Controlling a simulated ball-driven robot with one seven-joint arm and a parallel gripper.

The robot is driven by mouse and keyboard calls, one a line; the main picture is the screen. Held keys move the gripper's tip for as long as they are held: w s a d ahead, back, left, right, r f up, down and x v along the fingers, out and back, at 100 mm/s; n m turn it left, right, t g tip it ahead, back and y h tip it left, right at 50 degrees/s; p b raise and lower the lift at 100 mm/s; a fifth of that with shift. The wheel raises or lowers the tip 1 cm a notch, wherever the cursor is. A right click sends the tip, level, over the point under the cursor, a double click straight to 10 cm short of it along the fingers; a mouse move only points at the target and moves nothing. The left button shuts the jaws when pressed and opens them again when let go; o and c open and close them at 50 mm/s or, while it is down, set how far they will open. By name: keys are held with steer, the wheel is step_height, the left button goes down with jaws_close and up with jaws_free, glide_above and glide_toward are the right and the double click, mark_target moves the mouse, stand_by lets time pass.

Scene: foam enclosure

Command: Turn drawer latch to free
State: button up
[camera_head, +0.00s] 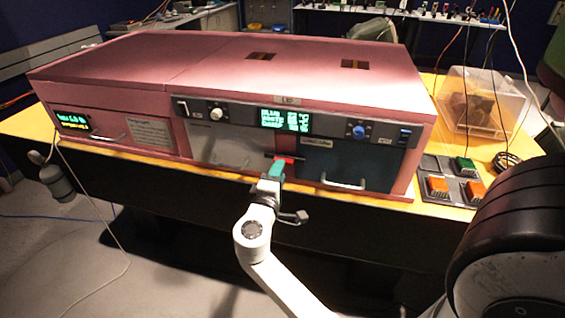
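A pink foam enclosure (215,62) stands on the yellow table. Its front has a pale grey drawer (212,137) and a dark teal drawer (352,163), each with a bar handle. A small red latch (287,158) with a dark bar sits between these two drawers and looks roughly horizontal. My gripper (276,167) reaches up from below, its green tip at or just in front of the latch and partly hiding it. Contact cannot be made out. Whether the fingers are open or shut is too small to tell. Both drawers look closed.
A control strip with a lit display (284,120) and knobs runs above the drawers. A black tray (452,182) with orange and green blocks and a clear box (482,100) stand at right. A grey canister (57,183) hangs at left. The floor in front is mostly clear.

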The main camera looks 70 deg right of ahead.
steer(key=shift+w+d+p, duration=0.15)
steer(key=shift+d+p, duration=0.15)
steer(key=shift+d, duration=1.65)
steer(key=shift+c, duration=0.2)
jaws_close()
